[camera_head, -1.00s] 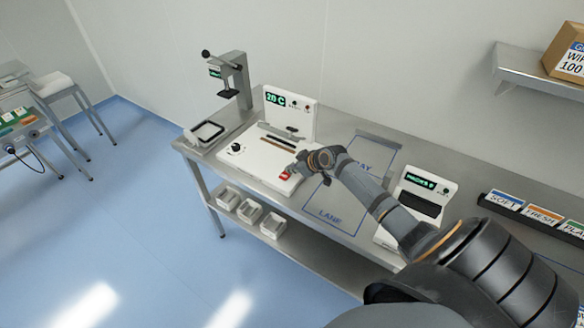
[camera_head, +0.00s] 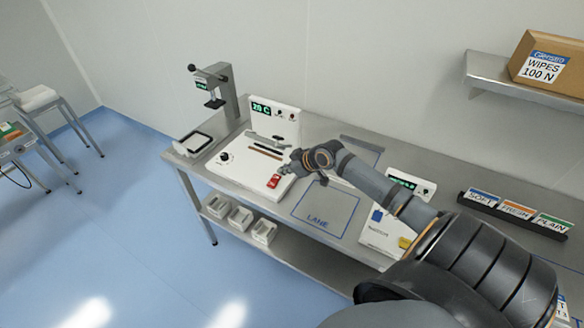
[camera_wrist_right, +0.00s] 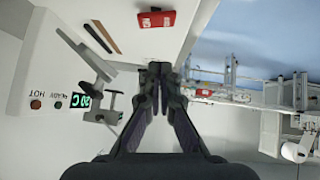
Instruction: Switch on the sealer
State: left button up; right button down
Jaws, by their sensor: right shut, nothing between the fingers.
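The sealer (camera_head: 238,172) is a white machine on the steel table, with a back panel whose green display (camera_head: 261,110) seems to read 20 C. A red rocker switch (camera_head: 274,181) is at the front right corner of its base. The switch also shows in the right wrist view (camera_wrist_right: 156,19); I cannot tell which way it is tipped. My right gripper (camera_head: 285,170) is shut and empty, close to the switch but apart from it. In the right wrist view its fingertips (camera_wrist_right: 160,68) are together. My left gripper is out of view.
A black knob (camera_head: 225,157) is on the base's left side, and a lever (camera_head: 268,141) crosses behind the dark bar. A press stand (camera_head: 228,88) and tray (camera_head: 193,144) are to the left.

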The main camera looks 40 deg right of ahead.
jog(key=v, duration=0.4)
jog(key=shift+r+p, duration=0.1)
jog(key=shift+p, duration=0.25)
jog(key=h+b, duration=0.1)
jog(key=b, duration=0.2)
jog(key=shift+d+r, duration=0.15)
jog(key=shift+d, duration=0.05)
